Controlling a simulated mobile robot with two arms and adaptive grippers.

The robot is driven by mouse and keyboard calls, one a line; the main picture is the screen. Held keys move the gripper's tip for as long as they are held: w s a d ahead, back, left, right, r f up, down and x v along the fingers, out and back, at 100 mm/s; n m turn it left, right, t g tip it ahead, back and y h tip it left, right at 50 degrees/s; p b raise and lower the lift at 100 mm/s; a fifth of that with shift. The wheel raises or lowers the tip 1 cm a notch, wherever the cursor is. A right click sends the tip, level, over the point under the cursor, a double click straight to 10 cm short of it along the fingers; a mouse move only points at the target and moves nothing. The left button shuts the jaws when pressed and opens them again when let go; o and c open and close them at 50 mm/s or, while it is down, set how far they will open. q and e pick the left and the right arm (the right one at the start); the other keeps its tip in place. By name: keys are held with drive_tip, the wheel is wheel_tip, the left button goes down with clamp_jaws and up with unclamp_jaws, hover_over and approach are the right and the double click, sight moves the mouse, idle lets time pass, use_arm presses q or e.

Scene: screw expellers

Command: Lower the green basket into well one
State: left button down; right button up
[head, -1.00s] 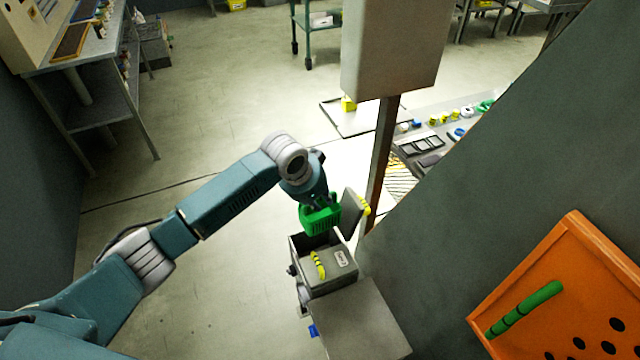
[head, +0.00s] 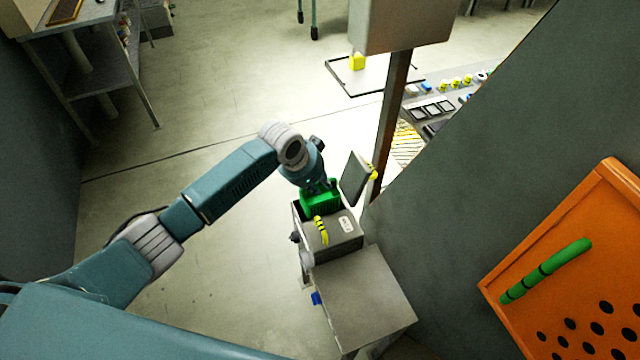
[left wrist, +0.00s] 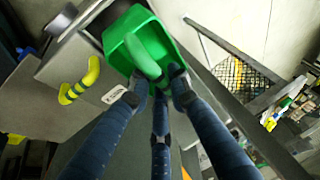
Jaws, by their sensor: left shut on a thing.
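The green basket (head: 318,203) is at the open well of the grey two-lidded unit (head: 345,245). Its lower part looks to be inside the opening, but the depth is hidden. My left gripper (head: 320,186) is shut on the basket from above. In the left wrist view, the fingers (left wrist: 160,84) close around the handle of the basket (left wrist: 118,42). The open well's dark lid (head: 355,180) stands raised on the right. The neighbouring well is covered by a shut lid with a yellow-and-black handle (head: 321,230). My right gripper is not in view.
A brown post (head: 388,120) with a grey box (head: 400,20) rises just behind the raised lid. A grey cabinet (head: 360,300) adjoins the unit in front. An orange panel (head: 570,270) with a green handle is at right. Floor to the left is clear.

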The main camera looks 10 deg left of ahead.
sight(320, 200)
use_arm(q)
wheel_tip(320, 200, down, 2)
drive_tip(key=shift+b, duration=0.8)
drive_tip(key=shift+f+b, duration=0.95)
drive_tip(key=shift+f, duration=1.2)
drive_tip(key=shift+f, duration=0.6)
drive_tip(key=shift+f, duration=0.1)
drive_tip(key=shift+f, duration=0.2)
drive_tip(key=shift+f+b, duration=0.1)
drive_tip(key=shift+b, duration=0.2)
